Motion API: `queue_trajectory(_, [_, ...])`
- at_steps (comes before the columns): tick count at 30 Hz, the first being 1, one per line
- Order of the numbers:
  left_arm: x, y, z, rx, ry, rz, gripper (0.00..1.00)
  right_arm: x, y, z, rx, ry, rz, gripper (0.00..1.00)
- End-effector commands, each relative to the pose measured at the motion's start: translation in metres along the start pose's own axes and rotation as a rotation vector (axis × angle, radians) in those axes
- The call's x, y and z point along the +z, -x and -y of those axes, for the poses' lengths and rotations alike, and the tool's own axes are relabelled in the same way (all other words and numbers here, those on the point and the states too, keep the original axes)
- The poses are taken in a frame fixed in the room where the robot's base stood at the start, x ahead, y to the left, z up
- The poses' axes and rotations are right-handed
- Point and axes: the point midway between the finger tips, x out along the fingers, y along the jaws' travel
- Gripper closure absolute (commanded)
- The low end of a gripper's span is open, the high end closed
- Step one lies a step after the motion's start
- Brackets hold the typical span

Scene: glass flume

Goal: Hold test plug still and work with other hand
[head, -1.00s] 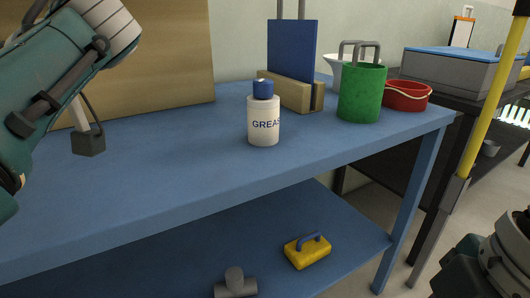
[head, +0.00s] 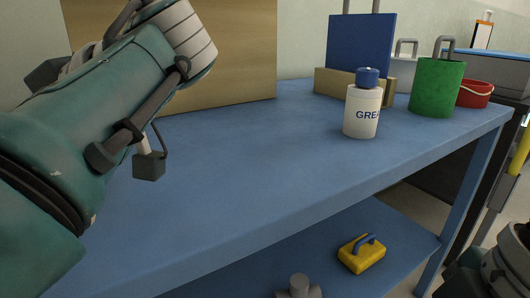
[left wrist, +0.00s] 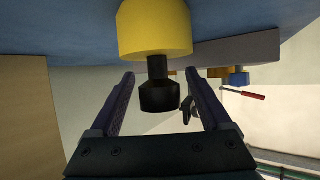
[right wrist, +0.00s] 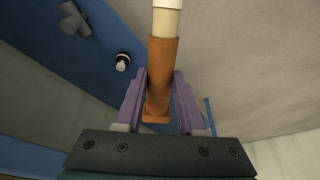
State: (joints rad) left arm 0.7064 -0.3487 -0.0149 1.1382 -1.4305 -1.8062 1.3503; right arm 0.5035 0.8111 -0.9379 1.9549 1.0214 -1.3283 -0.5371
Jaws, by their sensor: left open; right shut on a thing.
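In the left wrist view a yellow round body (left wrist: 155,30) with a black stem and knob (left wrist: 159,95) points at my left gripper (left wrist: 159,76). The gripper is open, its fingers on either side of the black knob, with gaps showing. My right gripper (right wrist: 160,80) is shut on an orange-brown handle (right wrist: 161,70). A cream shaft (right wrist: 166,20) extends from this handle's far end. I cannot tell for certain which thing is the test plug. Neither gripper's fingers show in the head view.
A tan panel (head: 245,50) stands behind. The bench's middle is clear.

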Motion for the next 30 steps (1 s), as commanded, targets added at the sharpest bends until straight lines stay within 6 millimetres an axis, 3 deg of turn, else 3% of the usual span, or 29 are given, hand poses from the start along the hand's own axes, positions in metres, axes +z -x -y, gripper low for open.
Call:
queue_trajectory(12, [0.0038,0.0025,0.0011,-0.001,0.001,0.000,0.19,0.0007,-0.0017,-0.0002,0.001,0.000,0.000,1.00])
queue_trajectory(30, [0.0036,0.0021,0.0011,-0.001,0.001,0.000,0.86,0.0006,-0.0018,-0.0001,0.000,0.000,0.000,1.00])
